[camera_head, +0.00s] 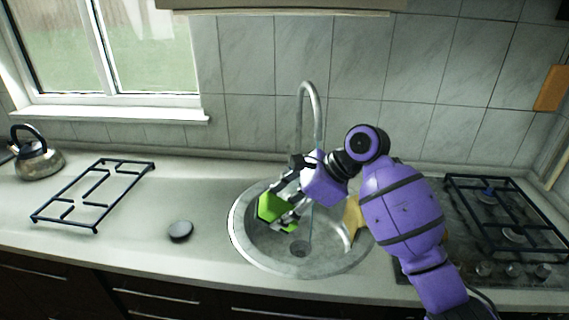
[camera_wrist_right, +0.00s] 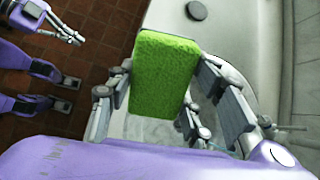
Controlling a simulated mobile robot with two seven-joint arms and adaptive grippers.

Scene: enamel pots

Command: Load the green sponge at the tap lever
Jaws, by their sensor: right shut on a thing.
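My right gripper (camera_head: 280,208) is shut on the green sponge (camera_head: 269,207) and holds it over the left part of the round sink (camera_head: 238,240). In the right wrist view the sponge (camera_wrist_right: 163,75) is a bright green block between the two fingers of the right gripper (camera_wrist_right: 153,105). The tall curved tap (camera_head: 308,88) stands behind the sink. A thin pale line, seemingly water, runs down from it towards the drain (camera_head: 299,249). I cannot make out the tap lever; my right arm covers the tap's lower part. My left gripper (camera_wrist_right: 72,37) shows small in the wrist view, its opening unclear.
A dark round disc (camera_head: 180,231) lies on the counter left of the sink. A black grate (camera_head: 95,194) and a kettle (camera_head: 38,157) are further left. A wooden object (camera_head: 353,218) is at the sink's right. A hob (camera_head: 510,225) is at the right.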

